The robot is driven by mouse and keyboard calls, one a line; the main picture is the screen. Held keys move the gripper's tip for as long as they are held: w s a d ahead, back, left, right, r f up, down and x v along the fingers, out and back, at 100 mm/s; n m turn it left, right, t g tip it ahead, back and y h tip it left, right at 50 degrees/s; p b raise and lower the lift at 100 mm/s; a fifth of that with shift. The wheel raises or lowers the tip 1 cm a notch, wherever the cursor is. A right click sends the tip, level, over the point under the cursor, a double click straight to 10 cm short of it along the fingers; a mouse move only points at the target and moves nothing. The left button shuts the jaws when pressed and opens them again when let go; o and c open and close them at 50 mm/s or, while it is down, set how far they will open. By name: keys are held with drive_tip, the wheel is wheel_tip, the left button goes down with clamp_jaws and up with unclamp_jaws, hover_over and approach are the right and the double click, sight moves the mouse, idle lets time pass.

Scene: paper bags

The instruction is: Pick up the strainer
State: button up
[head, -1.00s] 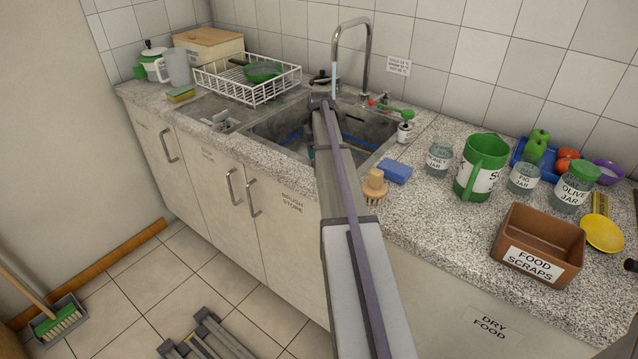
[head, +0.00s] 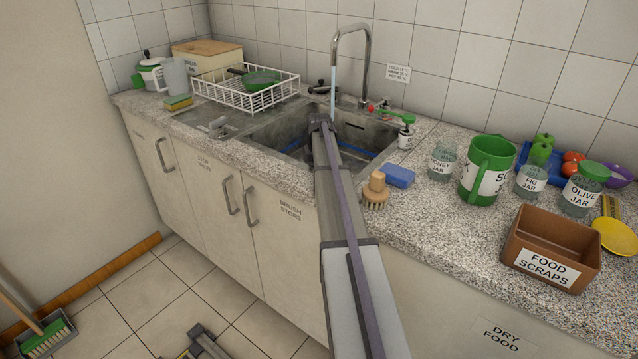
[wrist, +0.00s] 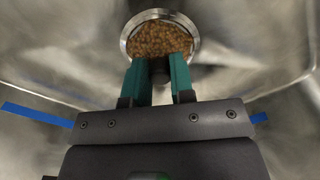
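The strainer (wrist: 160,14) is a round metal rim set in the sink floor, filled with brown bits, at the top middle of the wrist view. My gripper (wrist: 159,62) has two teal fingers pointing down at it, apart from each other and overlapping its near side in the picture. A dark grey piece shows between the fingers; I cannot tell whether it is the strainer's knob or whether they touch it. In the head view my arm reaches into the sink (head: 270,128), hiding the gripper and the strainer.
The tap (head: 368,60) arches over the sink with water running behind my arm. A dish rack (head: 285,88) with a green pan stands left of the sink.

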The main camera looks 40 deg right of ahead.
clamp_jaws()
wheel_tip(320, 180, up, 10)
drive_tip(key=p, duration=1)
